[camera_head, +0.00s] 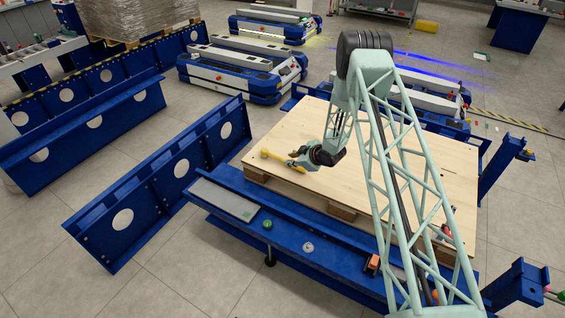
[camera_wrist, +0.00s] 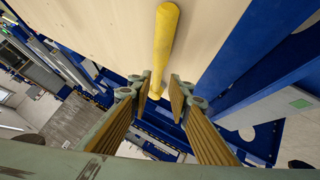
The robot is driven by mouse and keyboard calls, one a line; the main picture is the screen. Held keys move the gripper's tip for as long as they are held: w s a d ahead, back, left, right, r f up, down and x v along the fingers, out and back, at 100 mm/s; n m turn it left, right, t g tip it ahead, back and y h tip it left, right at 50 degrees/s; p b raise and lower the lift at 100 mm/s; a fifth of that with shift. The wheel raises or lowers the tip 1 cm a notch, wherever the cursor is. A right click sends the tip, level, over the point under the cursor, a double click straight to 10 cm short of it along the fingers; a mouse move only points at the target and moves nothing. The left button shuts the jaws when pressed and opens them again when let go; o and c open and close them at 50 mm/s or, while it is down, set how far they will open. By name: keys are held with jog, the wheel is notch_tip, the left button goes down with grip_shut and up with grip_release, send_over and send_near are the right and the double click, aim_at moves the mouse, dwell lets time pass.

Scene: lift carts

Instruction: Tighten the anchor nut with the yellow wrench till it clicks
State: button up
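The yellow wrench (camera_head: 270,154) lies near the left corner of the wooden board in the camera_head view. In the camera_wrist view its yellow handle (camera_wrist: 164,38) runs down to between my two fingertips. My gripper (camera_head: 293,160) is low over the board at the wrench's right end. In the camera_wrist view my gripper (camera_wrist: 161,84) is open, with one finger on each side of the handle end and a gap showing. Whether a finger touches it I cannot tell. I cannot make out the anchor nut for certain.
The wooden board (camera_head: 400,165) rests on a blue frame (camera_head: 320,262). A green round piece (camera_head: 267,224), a grey round piece (camera_head: 308,246) and an orange-and-black block (camera_head: 372,263) sit along the front beam. A grey plate (camera_head: 222,199) lies at its left end. The board around the wrench is clear.

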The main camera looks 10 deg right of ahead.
aim_at(283, 160)
jog(key=shift+x, duration=1.85)
jog(key=shift+b, duration=0.3)
jog(key=shift+b+x, duration=0.75)
jog(key=shift+x, duration=1.9)
jog(key=shift+d, duration=0.1)
jog(key=shift+c, duration=0.7)
jog(key=shift+r, duration=0.1)
grip_shut()
